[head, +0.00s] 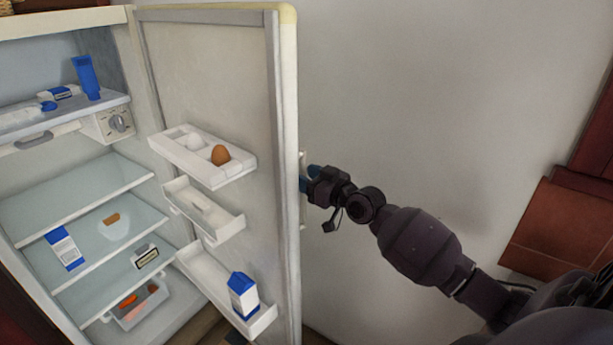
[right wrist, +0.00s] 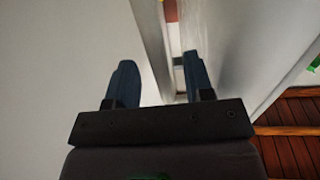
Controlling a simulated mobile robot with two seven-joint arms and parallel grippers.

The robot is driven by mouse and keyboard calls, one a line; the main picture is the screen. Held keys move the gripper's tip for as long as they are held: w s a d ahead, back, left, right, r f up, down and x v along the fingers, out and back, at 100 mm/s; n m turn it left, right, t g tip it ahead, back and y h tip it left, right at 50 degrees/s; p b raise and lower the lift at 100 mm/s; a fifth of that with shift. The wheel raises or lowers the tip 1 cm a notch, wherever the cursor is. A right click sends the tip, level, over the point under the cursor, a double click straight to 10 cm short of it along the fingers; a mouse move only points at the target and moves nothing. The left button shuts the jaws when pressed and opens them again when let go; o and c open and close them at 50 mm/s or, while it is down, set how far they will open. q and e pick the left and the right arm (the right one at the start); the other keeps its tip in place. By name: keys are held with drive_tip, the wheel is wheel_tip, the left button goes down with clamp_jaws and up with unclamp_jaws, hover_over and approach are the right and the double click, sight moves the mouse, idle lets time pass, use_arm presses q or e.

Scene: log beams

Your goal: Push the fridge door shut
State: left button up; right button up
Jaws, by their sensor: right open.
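The fridge (head: 133,215) stands at the left of the head view with its door (head: 285,200) swung wide open. The door's inner side faces left and carries shelves. My right gripper (head: 308,180) is at the door's outer side, close to its free edge and handle (head: 302,215). In the right wrist view, my right gripper (right wrist: 158,85) is open, its two dark blue fingers apart. The door (right wrist: 155,40) edge shows just beyond the fingers. I cannot tell whether they touch it. My left gripper is not in view.
The door shelves hold an egg (head: 221,155) and a blue and white carton (head: 243,295). Inside the fridge are another carton (head: 64,248), a blue tube (head: 87,78) and a drawer (head: 138,305). A plain wall (head: 430,100) is behind my arm. Reddish-brown furniture (head: 560,225) stands at right.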

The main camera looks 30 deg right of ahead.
drive_tip(key=shift+w+a, duration=0.1)
drive_tip(key=shift+w, duration=0.05)
clamp_jaws()
drive_tip(key=shift+a, duration=0.15)
idle(0.5)
